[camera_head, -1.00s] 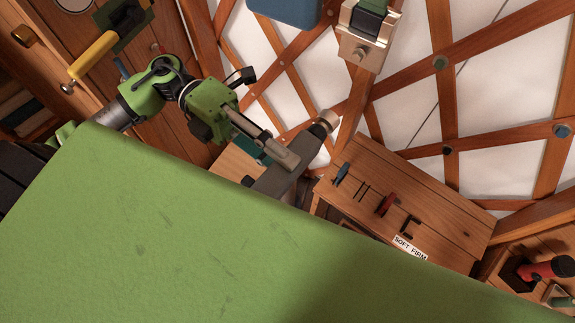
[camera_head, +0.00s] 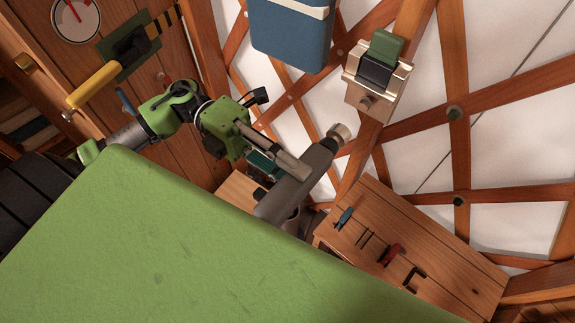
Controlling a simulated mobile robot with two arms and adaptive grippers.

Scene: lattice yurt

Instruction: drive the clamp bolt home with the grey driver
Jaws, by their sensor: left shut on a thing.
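The grey driver (camera_head: 292,187) is a thick grey tool slanting up to the right, with a pale round tip (camera_head: 341,133). My left gripper (camera_head: 286,160) is shut on its body; the fingers partly hide it. The clamp (camera_head: 388,67) is a pale block with dark and green parts on the lattice wall at the upper right. The clamp bolt (camera_head: 365,103) sticks out at its lower front. The driver's tip appears below and left of the bolt, with a gap between them in the picture. My right gripper is not in view.
A blue container (camera_head: 290,38) hangs above the driver. A wooden chest (camera_head: 440,270) with small blue, red and black pieces on top stands at the lower right. A yellow-handled lever (camera_head: 92,85) and a gauge (camera_head: 76,18) are on the wood at the upper left.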

